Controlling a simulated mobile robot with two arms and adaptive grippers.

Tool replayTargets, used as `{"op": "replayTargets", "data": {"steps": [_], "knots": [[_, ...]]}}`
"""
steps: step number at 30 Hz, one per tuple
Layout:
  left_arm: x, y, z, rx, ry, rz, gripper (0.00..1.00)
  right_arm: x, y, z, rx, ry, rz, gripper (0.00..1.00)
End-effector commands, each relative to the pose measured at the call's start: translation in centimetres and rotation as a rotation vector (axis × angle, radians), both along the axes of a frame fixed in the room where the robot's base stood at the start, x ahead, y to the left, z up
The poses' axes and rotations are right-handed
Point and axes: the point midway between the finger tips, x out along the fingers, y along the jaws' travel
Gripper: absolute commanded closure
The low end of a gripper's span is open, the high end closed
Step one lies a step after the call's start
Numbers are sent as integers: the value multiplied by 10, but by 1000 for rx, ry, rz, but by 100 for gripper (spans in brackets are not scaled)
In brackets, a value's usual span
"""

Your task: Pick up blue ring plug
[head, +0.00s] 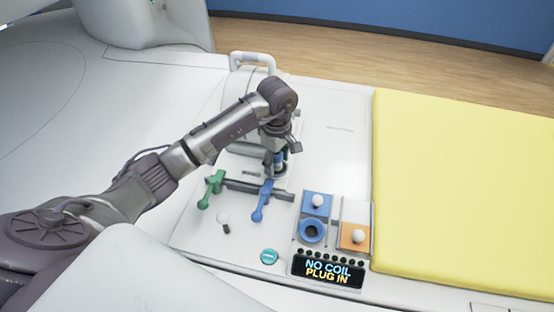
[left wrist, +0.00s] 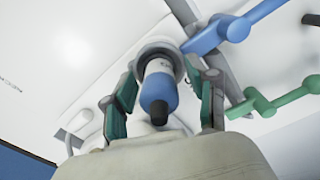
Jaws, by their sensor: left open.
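The blue plug (left wrist: 158,92), with a black tip, shows in the left wrist view, its far end in a round grey collar (left wrist: 160,55). In the head view it is mostly hidden by my left gripper (head: 280,165), which points down at the grey holder on the white panel. My left gripper also shows in the left wrist view (left wrist: 162,78). It is open, with one finger on each side of the plug and gaps between. A blue ring with a dark hole (head: 312,231) sits on the control panel. My right gripper is not in view.
A green lever (head: 211,189) and a blue lever (head: 263,201) stand in front of the holder. A display (head: 327,271) reads "NO COIL PLUG IN". White knobs sit on the blue and orange (head: 355,237) panels. A yellow pad (head: 465,190) lies right.

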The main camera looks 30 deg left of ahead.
Motion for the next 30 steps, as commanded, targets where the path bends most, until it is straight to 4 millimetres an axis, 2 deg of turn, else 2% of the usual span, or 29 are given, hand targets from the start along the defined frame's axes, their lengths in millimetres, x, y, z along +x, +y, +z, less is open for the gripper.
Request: {"op": "replayTargets", "data": {"steps": [4, 14, 25, 30], "knots": [[0, 0, 0, 0, -1, 0, 44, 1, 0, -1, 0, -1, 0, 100], [0, 0, 0, 0, -1, 0, 99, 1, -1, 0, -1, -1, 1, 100], [1, 0, 3, 0, -2, 0, 100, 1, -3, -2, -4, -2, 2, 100], [2, 1, 15, 1, -5, 0, 100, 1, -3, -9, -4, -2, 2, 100]]}}
